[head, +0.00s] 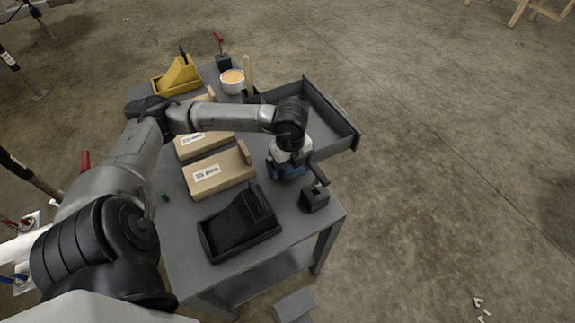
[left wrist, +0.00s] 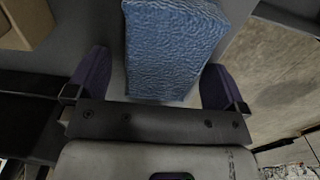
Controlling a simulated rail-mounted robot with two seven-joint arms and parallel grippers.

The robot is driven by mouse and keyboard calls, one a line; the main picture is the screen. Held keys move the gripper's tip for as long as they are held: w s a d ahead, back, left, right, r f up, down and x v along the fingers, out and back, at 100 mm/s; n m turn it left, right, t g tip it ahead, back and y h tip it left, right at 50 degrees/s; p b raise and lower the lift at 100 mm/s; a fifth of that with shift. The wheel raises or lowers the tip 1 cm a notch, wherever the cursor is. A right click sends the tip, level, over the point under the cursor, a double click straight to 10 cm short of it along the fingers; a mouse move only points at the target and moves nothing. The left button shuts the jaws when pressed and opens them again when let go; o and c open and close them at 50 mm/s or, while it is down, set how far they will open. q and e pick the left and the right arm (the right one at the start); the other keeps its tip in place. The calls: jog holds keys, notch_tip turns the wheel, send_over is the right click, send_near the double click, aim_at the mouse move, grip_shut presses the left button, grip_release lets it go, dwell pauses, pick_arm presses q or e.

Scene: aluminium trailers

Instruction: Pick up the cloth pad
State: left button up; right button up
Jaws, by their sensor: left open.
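The cloth pad (left wrist: 172,45) is a blue, textured, block-like piece, seen in the left wrist view at the top centre. My left gripper (left wrist: 155,78) is open, with one dark finger on each side of the pad's near end. A gap shows beside the left finger; the right finger is very close to the pad, and I cannot tell whether they touch. In the head view my left gripper (head: 288,170) points down over the right side of the grey table and largely hides the pad. My right gripper is not in view.
The grey table (head: 180,220) holds cardboard boxes (head: 218,174), a black angled holder (head: 238,224), a small black block with a handle (head: 314,198), a yellow holder (head: 178,76) and a white cup (head: 232,81). An open drawer (head: 340,128) juts out to the right.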

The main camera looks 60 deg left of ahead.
pick_arm(q)
jog(key=shift+r, duration=0.1)
jog(key=shift+c, duration=0.7)
jog(key=c, duration=0.9)
